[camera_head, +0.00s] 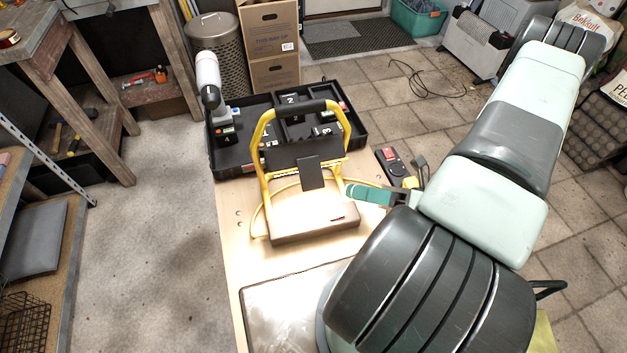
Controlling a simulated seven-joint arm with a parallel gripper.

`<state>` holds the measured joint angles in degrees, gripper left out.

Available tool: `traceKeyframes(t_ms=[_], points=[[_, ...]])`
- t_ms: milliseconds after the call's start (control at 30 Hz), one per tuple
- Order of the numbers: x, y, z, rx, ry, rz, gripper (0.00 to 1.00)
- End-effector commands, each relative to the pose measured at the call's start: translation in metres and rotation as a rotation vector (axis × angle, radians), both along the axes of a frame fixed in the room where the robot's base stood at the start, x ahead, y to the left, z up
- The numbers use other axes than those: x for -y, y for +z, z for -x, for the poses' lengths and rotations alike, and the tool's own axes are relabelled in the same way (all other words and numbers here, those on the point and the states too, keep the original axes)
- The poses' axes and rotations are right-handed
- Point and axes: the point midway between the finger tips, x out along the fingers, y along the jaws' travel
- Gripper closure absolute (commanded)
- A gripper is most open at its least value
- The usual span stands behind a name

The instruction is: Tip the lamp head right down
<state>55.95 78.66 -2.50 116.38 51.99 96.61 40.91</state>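The work lamp (291,153) stands on the bench top, with a yellow tube frame (256,150) and a black grip across its top. Its head has a dark upper part between the frame's sides, a pale, brightly lit area (285,200) below, and a brown lower edge (318,224). The head's exact tilt is hard to tell. My gripper (368,194) shows teal fingers pointing left, close to the lamp's right side. Whether it touches the lamp cannot be told. The finger gap is not clear, and my arm hides the gripper's rear.
A black tray (222,165) with numbered items lies behind the lamp. A white and black tool (208,80) stands at its left. A dark switch box (392,161) with a red button lies right of the lamp. A metal plate (280,308) lies in front.

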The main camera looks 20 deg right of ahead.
Motion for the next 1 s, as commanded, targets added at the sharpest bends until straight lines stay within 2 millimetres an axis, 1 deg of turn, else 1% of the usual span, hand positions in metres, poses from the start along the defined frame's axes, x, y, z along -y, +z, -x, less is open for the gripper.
traceKeyframes(t_ms=[300, 500, 700, 933, 967, 1000], points=[[-0.054, 0.015, -0.020, 0.001, 0.007, -0.001, 0.65], [-0.080, 0.021, -0.030, 0.001, 0.006, 0.002, 0.65], [-0.089, 0.024, -0.034, 0.001, 0.005, 0.003, 0.65], [-0.090, 0.024, -0.034, 0.001, 0.005, 0.003, 0.65], [-0.090, 0.024, -0.034, 0.002, 0.005, 0.004, 0.68], [-0.090, 0.024, -0.034, 0.001, 0.005, 0.003, 0.74]])
